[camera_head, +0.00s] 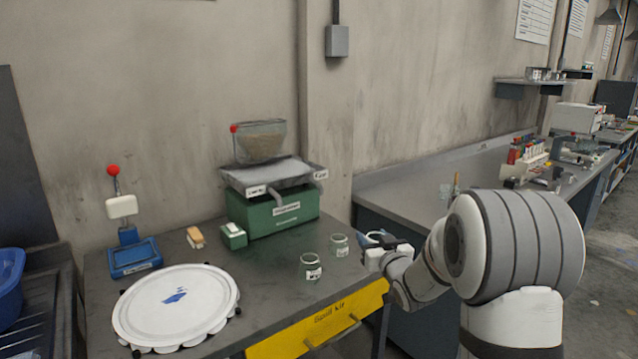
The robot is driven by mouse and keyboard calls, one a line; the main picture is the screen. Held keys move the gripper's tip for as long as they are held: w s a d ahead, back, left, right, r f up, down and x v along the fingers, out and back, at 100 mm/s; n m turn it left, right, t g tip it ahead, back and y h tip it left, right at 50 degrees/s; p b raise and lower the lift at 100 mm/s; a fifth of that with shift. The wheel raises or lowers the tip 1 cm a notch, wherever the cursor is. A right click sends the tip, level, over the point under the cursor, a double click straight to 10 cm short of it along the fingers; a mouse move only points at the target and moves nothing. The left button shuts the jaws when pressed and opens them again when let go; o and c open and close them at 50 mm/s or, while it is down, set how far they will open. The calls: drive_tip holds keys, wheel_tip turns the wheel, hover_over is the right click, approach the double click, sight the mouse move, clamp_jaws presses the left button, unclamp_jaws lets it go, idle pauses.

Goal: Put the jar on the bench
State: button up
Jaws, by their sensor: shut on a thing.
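My gripper (374,241) is at the right edge of the near dark bench (265,285), seen from behind and partly covered by its own wrist. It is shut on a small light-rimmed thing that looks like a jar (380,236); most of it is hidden. Two other small labelled glass jars stand upright on the bench, one in front (310,267) and one behind (339,245), just left of my gripper. I cannot tell whether the held jar touches anything below it.
A green machine (272,213) with a hopper stands at the back. A white round disc (176,306), a blue stand (133,258) and small blocks are to the left. A yellow drawer (318,325) fronts the bench. A second long bench (405,192) has clear space behind my arm.

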drive_tip(key=shift+s+a+f, duration=0.1)
drive_tip(key=shift+s+f, duration=0.3)
drive_tip(key=shift+s, duration=0.25)
drive_tip(key=f, duration=0.3)
drive_tip(key=shift+w+f, duration=0.35)
drive_tip(key=shift+w, duration=0.05)
drive_tip(key=s+f+m+h+p, duration=0.1)
drive_tip(key=s+f, duration=0.2)
drive_tip(key=f, duration=0.3)
drive_tip(key=s+d+f+m+h, duration=0.1)
drive_tip(key=s+f+h, duration=0.15)
drive_tip(key=f, duration=0.45)
drive_tip(key=s+f+m+h+p, duration=0.1)
drive_tip(key=s+f, duration=0.3)
drive_tip(key=f, duration=0.2)
drive_tip(key=shift+t+y, duration=0.25)
drive_tip(key=shift+t, duration=0.05)
drive_tip(key=s, duration=0.1)
drive_tip(key=s+r, duration=0.1)
drive_tip(key=s, duration=0.2)
drive_tip(key=shift+s+a+r, duration=0.1)
drive_tip(key=shift+s+r, duration=0.2)
drive_tip(key=shift+s, duration=0.05)
